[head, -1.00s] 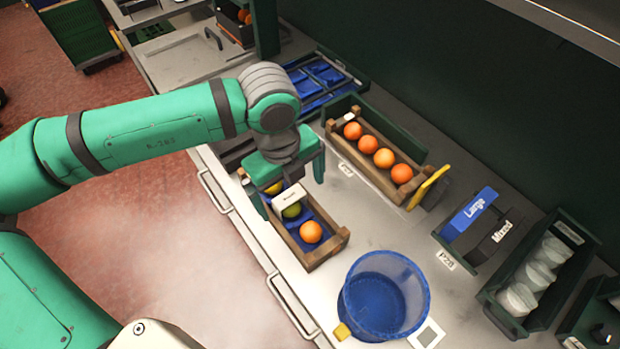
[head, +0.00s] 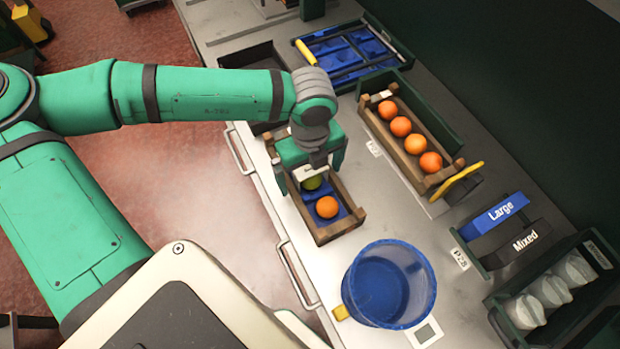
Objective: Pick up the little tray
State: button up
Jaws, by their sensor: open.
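A small wooden tray (head: 338,230) with a blue liner stands on the counter, partly covered by my gripper. An orange (head: 327,207) lies in its near end and a green fruit (head: 312,183) shows just behind it. The tray's far part is hidden under my gripper. My gripper (head: 313,172) is open above the tray, with one finger toward each long side. A white label piece shows between the fingers. I cannot tell whether the fingers touch the tray.
A longer wooden crate (head: 411,162) with several oranges stands to the right. Blue "Large" (head: 499,213) and dark "Mixed" (head: 525,240) signs stand at right. A dark green rack (head: 543,282) holds white items.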

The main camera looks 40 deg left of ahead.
jog(key=shift+w+f, duration=0.1)
jog(key=shift+f, duration=0.9)
jog(key=c, duration=1.2)
jog(key=shift+o, duration=0.2)
jog(key=shift+w+r, duration=0.1)
jog(key=shift+r, duration=0.05)
